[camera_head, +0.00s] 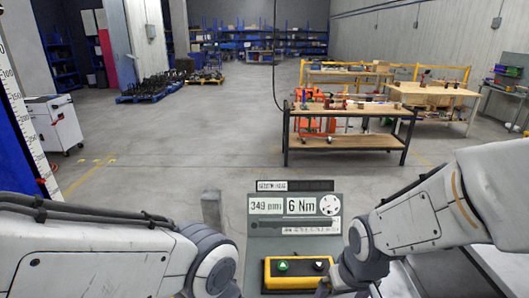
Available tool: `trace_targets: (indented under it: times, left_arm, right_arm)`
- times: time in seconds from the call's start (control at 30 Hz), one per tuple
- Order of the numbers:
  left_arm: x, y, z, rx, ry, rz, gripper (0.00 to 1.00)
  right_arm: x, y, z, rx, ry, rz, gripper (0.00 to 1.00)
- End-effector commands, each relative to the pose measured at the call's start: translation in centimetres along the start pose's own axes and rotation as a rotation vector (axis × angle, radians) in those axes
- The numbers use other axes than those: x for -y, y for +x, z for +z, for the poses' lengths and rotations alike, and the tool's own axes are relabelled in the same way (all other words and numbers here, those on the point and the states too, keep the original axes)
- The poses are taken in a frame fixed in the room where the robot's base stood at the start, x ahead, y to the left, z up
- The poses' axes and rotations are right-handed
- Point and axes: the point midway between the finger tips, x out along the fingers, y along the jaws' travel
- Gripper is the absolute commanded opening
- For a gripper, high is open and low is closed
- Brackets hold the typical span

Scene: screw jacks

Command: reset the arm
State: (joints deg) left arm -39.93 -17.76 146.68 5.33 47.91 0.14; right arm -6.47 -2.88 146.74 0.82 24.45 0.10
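My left arm (100,250) comes in low from the left, and its gripper is out of view below the frame. My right arm (425,215) comes in from the right and bends down beside a yellow button box (283,272). A dark part of my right gripper (330,286) shows at the box's right end, by its black button (320,265). I cannot tell whether it touches the box or whether its fingers are open. The box also has a green button (282,266) on its left.
A workbench (345,141) stands ahead right, a white cabinet (54,124) at the left. The floor between them is open.

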Motion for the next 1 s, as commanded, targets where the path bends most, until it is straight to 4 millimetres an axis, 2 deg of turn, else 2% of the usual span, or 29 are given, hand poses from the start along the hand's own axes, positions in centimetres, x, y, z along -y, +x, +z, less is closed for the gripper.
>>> trace_targets:
  times: [0.27, 0.53, 0.7, 1.0]
  left_arm:
    - [0.1, 1.2, 0.1, 0.000, 0.001, 0.000, 0.00]
    - [0.2, 2.6, 0.1, 0.000, 0.001, 0.000, 0.00]
    - [0.2, 2.9, 0.1, 0.000, 0.002, 0.000, 0.00]
    - [0.2, 2.9, 0.1, 0.000, 0.002, 0.000, 0.00]
  right_arm:
    - [5.3, -1.1, 2.6, 0.049, -0.180, -0.052, 1.00]
    - [10.6, -3.1, 8.1, 0.129, -0.430, -0.113, 1.00]
    - [11.8, -4.1, 10.4, 0.164, -0.519, -0.130, 1.00]
    - [11.8, -4.2, 10.6, 0.168, -0.526, -0.131, 1.00]
